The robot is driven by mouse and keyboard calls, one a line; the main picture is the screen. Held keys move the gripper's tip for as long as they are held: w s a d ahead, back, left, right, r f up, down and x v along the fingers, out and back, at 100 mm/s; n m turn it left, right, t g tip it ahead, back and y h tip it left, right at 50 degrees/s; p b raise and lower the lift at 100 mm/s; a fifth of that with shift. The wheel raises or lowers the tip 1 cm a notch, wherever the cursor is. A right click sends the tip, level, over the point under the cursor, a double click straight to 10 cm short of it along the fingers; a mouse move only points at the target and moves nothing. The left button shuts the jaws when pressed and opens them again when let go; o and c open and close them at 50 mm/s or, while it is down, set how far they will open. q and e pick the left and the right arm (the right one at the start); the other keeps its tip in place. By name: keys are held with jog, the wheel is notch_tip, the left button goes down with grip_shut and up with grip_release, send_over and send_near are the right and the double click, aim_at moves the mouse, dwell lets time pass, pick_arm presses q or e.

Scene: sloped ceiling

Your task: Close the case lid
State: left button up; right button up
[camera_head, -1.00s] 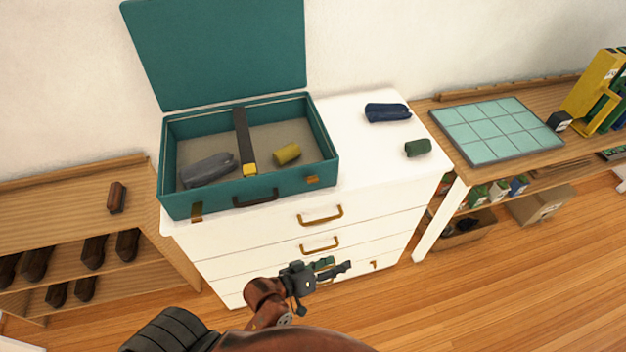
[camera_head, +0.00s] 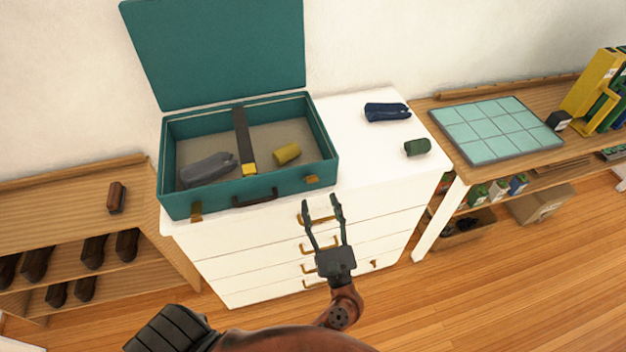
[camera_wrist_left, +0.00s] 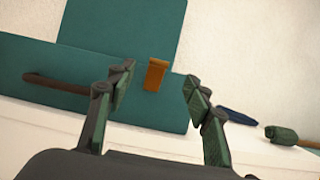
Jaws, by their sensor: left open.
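A teal case (camera_head: 255,190) stands on the white dresser with its lid (camera_head: 220,50) raised upright against the wall. It also shows in the left wrist view (camera_wrist_left: 130,105), with one orange-brown latch (camera_wrist_left: 155,74) and the dark handle (camera_wrist_left: 62,86). Inside lie a grey pouch (camera_head: 207,170) and a yellow pouch (camera_head: 286,154), parted by a dark strap (camera_head: 243,140). My left gripper (camera_head: 321,200) is open and empty, in front of the dresser near the case's front right corner, apart from the lid. My right gripper is not in view.
On the white dresser top (camera_head: 370,150), a navy pouch (camera_head: 387,112) and a green pouch (camera_head: 417,147) lie right of the case. A wooden bench with a tiled panel (camera_head: 497,130) is at right. A low shoe rack (camera_head: 70,200) is at left.

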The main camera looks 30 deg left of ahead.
aim_at(313, 179)
pick_arm(q)
jog(key=p+x, duration=0.1)
jog(key=x, duration=0.6)
jog(key=shift+w+a, duration=0.1)
jog(key=shift+a, duration=0.2)
jog(key=shift+c, duration=0.2)
grip_shut()
